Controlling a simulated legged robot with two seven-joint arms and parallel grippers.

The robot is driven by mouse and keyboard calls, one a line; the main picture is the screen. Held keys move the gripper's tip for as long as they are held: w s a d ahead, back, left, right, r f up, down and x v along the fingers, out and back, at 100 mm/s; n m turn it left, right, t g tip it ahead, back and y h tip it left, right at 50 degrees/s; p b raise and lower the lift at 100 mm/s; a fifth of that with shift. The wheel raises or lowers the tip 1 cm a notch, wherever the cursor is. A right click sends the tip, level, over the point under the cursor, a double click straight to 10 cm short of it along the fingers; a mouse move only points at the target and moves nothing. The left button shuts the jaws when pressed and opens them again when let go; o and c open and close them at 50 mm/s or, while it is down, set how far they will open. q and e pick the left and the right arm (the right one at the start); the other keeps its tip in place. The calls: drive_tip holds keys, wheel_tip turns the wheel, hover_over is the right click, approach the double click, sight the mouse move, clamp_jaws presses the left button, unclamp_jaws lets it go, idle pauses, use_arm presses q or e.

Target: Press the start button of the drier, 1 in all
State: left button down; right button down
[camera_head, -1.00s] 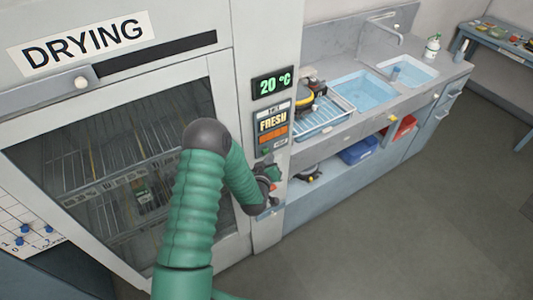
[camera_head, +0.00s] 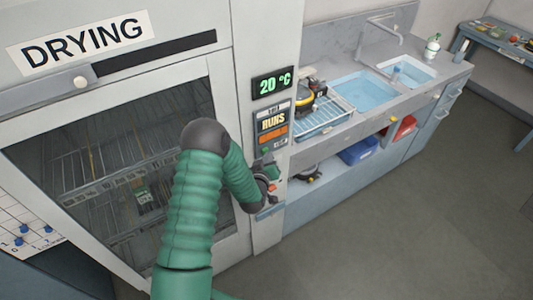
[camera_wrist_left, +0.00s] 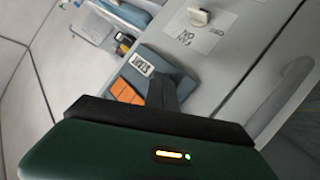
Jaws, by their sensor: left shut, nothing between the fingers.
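The drier (camera_head: 265,35) is a pale cabinet with a DRYING sign. Its temperature display (camera_head: 272,84) reads 20 °C, and the status display (camera_head: 272,122) below reads RUNS. My left gripper (camera_head: 268,178) is at the lower part of the drier's control column, partly hidden by my green arm. In the left wrist view, its dark closed fingers (camera_wrist_left: 168,90) reach the panel beside a START label (camera_wrist_left: 142,66). The start button itself is hidden behind the fingers, so I cannot tell whether they touch it. My right gripper is not in view.
A sink counter (camera_head: 345,128) with a blue dish rack (camera_head: 325,118) and water-filled basins stands right of the drier. Red (camera_head: 404,128) and blue (camera_head: 358,151) bins sit on its lower shelf. The floor (camera_head: 400,225) at the right is clear.

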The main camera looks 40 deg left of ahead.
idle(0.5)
use_arm(q)
drive_tip(key=shift+s+d, duration=0.35)
drive_tip(key=shift+d, duration=0.4)
drive_tip(key=d, duration=0.1)
drive_tip(key=s+d, duration=0.1)
drive_tip(key=d, duration=0.1)
drive_tip(key=s+d, duration=0.1)
drive_tip(key=shift+d, duration=0.35)
idle(0.4)
